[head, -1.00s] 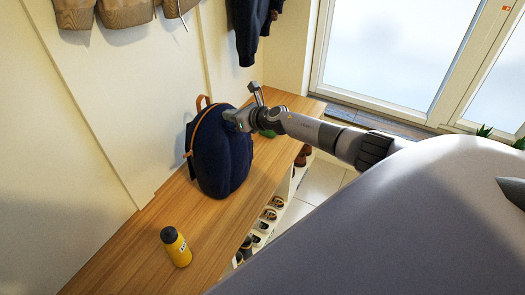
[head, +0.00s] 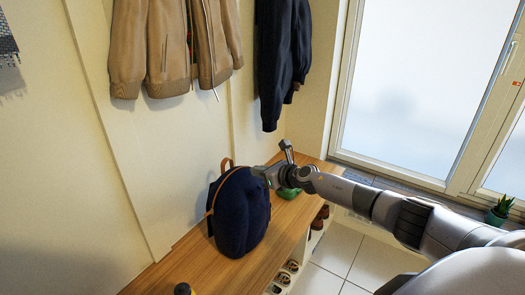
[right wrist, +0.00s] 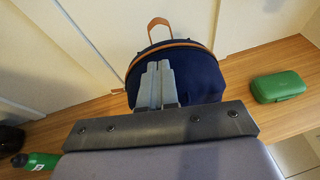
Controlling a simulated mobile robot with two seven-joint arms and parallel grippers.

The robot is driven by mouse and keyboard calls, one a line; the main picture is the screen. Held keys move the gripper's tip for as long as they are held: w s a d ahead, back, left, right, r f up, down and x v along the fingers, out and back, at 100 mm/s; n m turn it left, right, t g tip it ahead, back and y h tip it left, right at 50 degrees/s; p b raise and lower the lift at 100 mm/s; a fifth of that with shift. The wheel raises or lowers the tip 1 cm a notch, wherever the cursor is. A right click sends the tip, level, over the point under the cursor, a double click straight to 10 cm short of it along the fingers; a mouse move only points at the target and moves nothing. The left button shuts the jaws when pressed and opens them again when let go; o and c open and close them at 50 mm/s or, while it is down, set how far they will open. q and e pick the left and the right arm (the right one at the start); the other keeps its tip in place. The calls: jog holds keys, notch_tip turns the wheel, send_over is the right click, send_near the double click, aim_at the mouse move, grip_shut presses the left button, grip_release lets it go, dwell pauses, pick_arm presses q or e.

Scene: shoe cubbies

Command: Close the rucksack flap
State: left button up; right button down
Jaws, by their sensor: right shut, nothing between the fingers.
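The navy rucksack (head: 240,215) with tan trim and a tan top handle stands upright on the wooden bench. In the right wrist view the rucksack (right wrist: 200,80) lies right behind my fingers, and its tan-edged top looks closed down, though my gripper hides part of its front. My right gripper (head: 262,172) is at the rucksack's upper right side in the head view. Its fingers (right wrist: 155,80) are together and empty, against or just in front of the rucksack; I cannot tell if they touch. My left gripper is not in view.
The bench (head: 180,268) runs along the wall. A green box (right wrist: 280,86) lies on it beside the rucksack. Jackets (head: 165,45) hang above.

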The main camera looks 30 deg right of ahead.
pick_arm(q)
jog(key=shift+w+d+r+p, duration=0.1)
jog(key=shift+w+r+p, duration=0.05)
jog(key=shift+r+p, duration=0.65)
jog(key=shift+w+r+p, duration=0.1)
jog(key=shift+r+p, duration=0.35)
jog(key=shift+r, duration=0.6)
pick_arm(e)
notch_tip(320, 180, up, 7)
jog(key=shift+s, duration=0.4)
jog(key=s+a+f+m+y, duration=0.2)
jog(key=s+a+f+m, duration=0.45)
jog(key=a, duration=0.45)
jog(key=s+a+f+m+y, duration=0.1)
jog(key=s+a+f+m, duration=0.4)
jog(key=s+a+m, duration=0.45)
jog(key=s+d+f+m+g+h, duration=0.1)
jog(key=s+f+m+h, duration=0.1)
jog(key=s+m, duration=0.7)
jog(key=s+d+f+m+g+h, duration=0.1)
jog(key=s+f+m, duration=0.3)
jog(key=s+m, duration=0.6)
jog(key=shift+f+m+g+h, duration=0.15)
jog(key=shift+m+g+h, duration=0.35)
jog(key=shift+g+h, duration=0.1)
